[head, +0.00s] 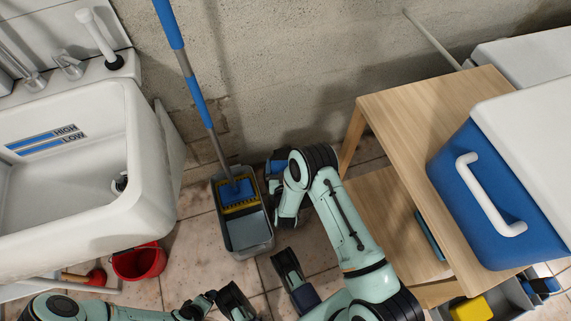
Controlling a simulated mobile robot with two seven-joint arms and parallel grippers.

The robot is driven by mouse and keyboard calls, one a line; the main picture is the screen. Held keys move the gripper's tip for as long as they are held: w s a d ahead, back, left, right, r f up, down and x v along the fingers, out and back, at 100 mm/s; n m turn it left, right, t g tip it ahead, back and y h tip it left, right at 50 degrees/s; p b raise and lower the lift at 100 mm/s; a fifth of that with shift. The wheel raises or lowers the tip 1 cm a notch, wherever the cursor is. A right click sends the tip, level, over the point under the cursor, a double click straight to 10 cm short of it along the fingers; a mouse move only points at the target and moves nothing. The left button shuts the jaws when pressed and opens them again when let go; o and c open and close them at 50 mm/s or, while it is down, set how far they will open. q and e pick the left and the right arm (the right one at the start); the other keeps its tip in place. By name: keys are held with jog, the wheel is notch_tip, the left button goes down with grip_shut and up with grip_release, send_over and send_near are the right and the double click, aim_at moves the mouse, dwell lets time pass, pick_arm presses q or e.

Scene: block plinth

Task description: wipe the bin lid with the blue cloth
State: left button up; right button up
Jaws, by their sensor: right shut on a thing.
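My right arm reaches up the middle of the head view. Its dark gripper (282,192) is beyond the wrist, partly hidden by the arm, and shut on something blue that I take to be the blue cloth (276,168). Only a small part of the cloth shows. It is well left of the blue box and touches no lid. The blue box (455,205) has a white handle and a white lid (535,105), and stands on a wooden stand at the right. I cannot tell whether this is the bin. My left gripper (236,300) is low near the bottom edge, its fingers unclear.
A white sink (147,170) fills the left. A grey mop bucket (247,237) with a blue mop stands by the wall. A red bucket (136,263) and a plunger (92,277) are below the sink. The wooden stand (400,105) borders my right arm.

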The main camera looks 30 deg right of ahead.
aim_at(282, 164)
jog(key=shift+a+r+p, duration=0.1)
jog(key=shift+r+p, duration=2.1)
jog(key=shift+r, duration=0.8)
jog(key=shift+r, duration=0.1)
jog(key=shift+r+p, duration=1.05)
jog(key=shift+r, duration=0.35)
jog(key=shift+a, duration=0.1)
